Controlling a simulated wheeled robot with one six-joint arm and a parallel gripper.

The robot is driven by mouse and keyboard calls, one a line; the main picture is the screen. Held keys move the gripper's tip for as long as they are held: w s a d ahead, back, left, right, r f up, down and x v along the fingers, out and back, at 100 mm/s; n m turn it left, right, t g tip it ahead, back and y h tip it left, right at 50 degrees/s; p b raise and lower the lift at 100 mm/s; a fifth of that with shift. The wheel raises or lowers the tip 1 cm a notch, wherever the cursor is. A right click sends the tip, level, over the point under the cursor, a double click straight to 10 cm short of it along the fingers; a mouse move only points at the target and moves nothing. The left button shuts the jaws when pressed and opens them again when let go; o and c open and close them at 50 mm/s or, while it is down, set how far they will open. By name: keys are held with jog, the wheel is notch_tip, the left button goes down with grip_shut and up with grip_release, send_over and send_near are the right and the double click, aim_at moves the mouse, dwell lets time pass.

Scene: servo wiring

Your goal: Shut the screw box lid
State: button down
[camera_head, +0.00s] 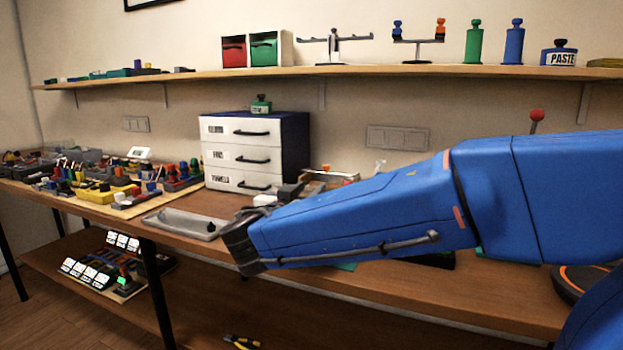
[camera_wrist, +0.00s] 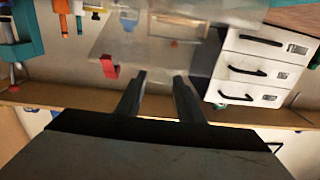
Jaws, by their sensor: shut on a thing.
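A clear, see-through panel, which looks like the screw box lid (camera_wrist: 150,52), spans the upper middle of the wrist view. A red tab (camera_wrist: 109,67) shows at its left edge. My gripper (camera_wrist: 160,76) has its two dark fingers at the panel's near edge, shut on it with a gap between the tips.
A white-fronted drawer cabinet (camera_head: 243,154) stands left of that box; it also shows in the wrist view (camera_wrist: 262,68). A grey tray (camera_head: 185,223) lies near the bench's front edge. Assorted parts (camera_head: 120,190) crowd the left end. A shelf (camera_head: 320,71) runs above.

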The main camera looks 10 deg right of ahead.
jog(key=f, duration=0.2)
jog(key=s+a+f, duration=0.1)
jog(key=f, duration=0.2)
jog(key=s+f, duration=0.1)
jog(key=f, duration=0.2)
jog(key=shift+a+f, duration=0.2)
jog(key=shift+f, duration=1.3)
jog(key=c, duration=1.2)
grip_release()
jog(key=shift+r, duration=0.1)
jog(key=v, duration=1.7)
jog(key=shift+s, duration=0.15)
